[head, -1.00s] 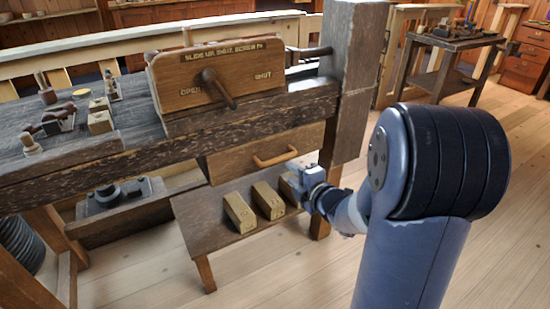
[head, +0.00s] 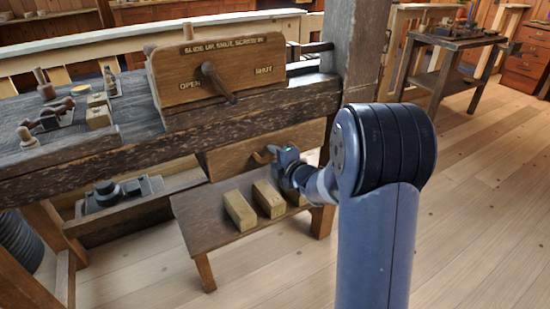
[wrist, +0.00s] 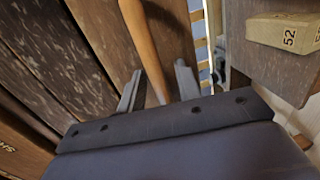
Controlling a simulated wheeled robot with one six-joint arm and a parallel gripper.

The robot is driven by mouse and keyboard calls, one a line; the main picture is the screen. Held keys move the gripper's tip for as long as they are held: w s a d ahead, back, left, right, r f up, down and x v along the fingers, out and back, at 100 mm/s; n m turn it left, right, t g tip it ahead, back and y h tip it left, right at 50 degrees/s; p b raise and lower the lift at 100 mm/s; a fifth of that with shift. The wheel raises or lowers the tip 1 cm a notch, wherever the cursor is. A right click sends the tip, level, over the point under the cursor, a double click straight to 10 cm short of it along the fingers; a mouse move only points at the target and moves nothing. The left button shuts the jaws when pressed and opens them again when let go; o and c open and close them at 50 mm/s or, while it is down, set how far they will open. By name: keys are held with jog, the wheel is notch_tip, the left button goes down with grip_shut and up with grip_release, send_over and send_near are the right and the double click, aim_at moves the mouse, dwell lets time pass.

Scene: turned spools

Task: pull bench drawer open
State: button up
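The bench drawer (head: 225,160) is a plain wooden front under the thick bench top. It looks shut, and its right part is hidden behind my arm. Its wooden bar handle (head: 261,158) is partly covered by my gripper (head: 280,156). In the wrist view the handle (wrist: 147,45) runs between the two fingers of my gripper (wrist: 158,85). The fingers are apart, with a gap visible on each side of the bar, so it is not clasped. The drawer front (wrist: 100,35) also fills the area behind the fingers.
A low stool (head: 205,215) with several wooden blocks (head: 239,211) stands just below the drawer. A numbered block (wrist: 285,32) shows at the wrist view's right. The bench's thick post (head: 355,50) rises close to my arm. Open floor (head: 480,210) lies to the right.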

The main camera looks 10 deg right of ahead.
grip_shut()
dwell(0.5)
